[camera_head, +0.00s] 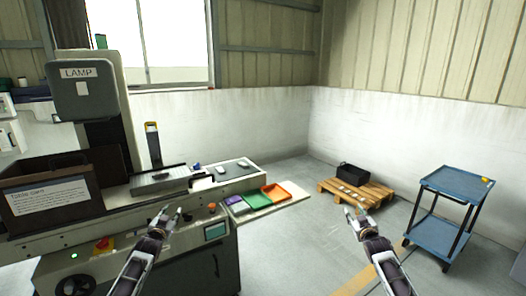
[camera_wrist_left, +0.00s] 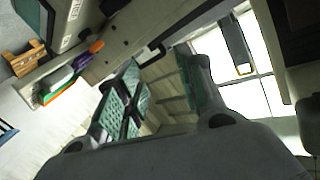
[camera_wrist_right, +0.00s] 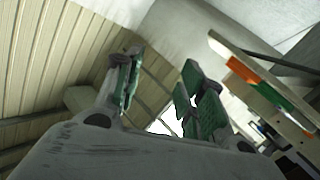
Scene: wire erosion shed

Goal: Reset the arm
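My left gripper (camera_head: 171,213) is raised in front of the machine, left of centre in the head view. Its fingers are spread and empty, and they also show apart in the left wrist view (camera_wrist_left: 160,95). My right gripper (camera_head: 356,211) is raised over open floor, right of centre in the head view. Its fingers are spread with nothing between them, as the right wrist view (camera_wrist_right: 160,90) also shows. Both forearms come up from the bottom edge of the head view. Neither gripper appears to touch anything.
The machine (camera_head: 140,215) with a lamp box (camera_head: 82,88) fills the left. Purple, green and orange trays (camera_head: 276,193) lie beside it on a pale board. A pallet (camera_head: 375,194) with a black crate (camera_head: 353,173) and a blue cart (camera_head: 455,181) stand right. Floor between is clear.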

